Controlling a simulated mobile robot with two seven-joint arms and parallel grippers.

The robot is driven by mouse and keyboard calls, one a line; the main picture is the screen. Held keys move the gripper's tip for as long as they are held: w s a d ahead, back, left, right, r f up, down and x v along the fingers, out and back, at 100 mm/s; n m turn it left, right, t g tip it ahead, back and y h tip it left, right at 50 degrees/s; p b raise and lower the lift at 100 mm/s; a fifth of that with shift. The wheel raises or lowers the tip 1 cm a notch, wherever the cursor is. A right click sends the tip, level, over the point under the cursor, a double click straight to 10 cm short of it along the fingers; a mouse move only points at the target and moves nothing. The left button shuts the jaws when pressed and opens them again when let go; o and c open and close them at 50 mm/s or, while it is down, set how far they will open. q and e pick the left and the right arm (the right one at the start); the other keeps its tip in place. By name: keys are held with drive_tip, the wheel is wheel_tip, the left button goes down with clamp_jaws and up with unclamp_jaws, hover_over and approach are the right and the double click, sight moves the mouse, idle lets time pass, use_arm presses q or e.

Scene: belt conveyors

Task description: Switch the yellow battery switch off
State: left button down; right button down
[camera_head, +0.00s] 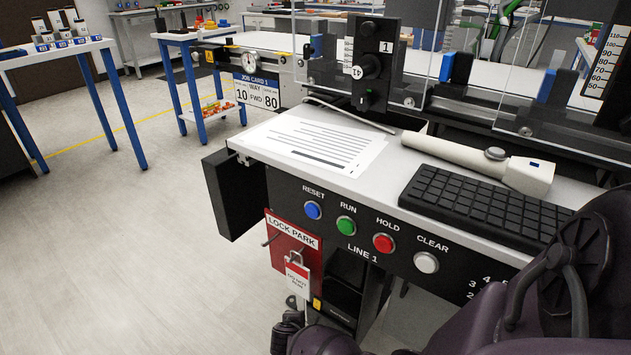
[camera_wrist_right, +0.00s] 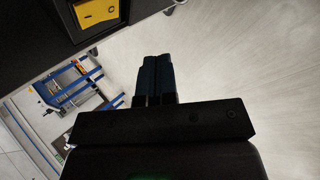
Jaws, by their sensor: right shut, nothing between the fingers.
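In the head view a small yellow patch (camera_head: 317,303) shows low under the desk, probably the same switch. My right gripper (camera_wrist_right: 154,62) is shut and empty. Its fingertips are below and to the right of the switch in the wrist view, apart from it. In the head view my purple arm covers the lower right, and dark parts of it are near the yellow patch. My left gripper is not in view.
The desk (camera_head: 400,200) carries a paper sheet, a handheld tool and a keyboard (camera_head: 480,205). Its front panel has several coloured buttons. A red lock park board (camera_head: 291,240) with a padlock (camera_head: 297,272) hangs beside the yellow patch.

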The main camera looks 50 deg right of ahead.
sight(317, 304)
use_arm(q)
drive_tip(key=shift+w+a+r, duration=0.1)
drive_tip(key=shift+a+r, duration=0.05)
use_arm(e)
drive_tip(key=d, duration=0.4)
drive_tip(key=shift+w+f, duration=0.15)
drive_tip(key=shift+f, duration=0.1)
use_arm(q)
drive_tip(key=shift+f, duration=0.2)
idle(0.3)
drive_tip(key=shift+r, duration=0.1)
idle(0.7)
use_arm(e)
drive_tip(key=shift+d, duration=0.2)
idle(0.4)
drive_tip(key=shift+d+b, duration=0.15)
drive_tip(key=shift+b, duration=0.15)
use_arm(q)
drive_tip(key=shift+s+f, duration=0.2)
use_arm(e)
drive_tip(key=shift+d, duration=0.1)
